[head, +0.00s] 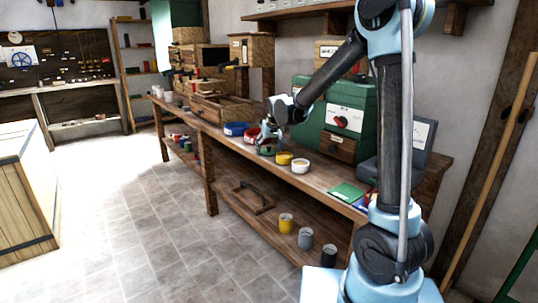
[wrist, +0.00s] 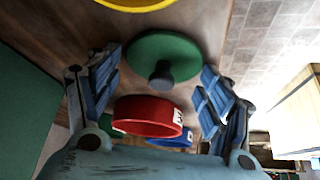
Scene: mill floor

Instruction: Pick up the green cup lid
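The green cup lid (wrist: 150,48) is a round disc with a dark knob (wrist: 162,74). In the wrist view it lies between the two spread fingers of my gripper (wrist: 160,66), with a gap on both sides. In the head view my gripper (head: 268,140) is low over the workbench, and the lid is mostly hidden beneath it. My gripper is open and empty. A red round container (wrist: 148,117) sits close to the lid, in the mouth of the gripper.
A blue container (head: 235,129) stands left of my gripper; yellow (head: 284,158) and white (head: 300,166) ones stand to its right. A green machine (head: 345,113) stands behind on the workbench (head: 325,180). Wooden boxes fill the far end. Several cups stand on the lower shelf.

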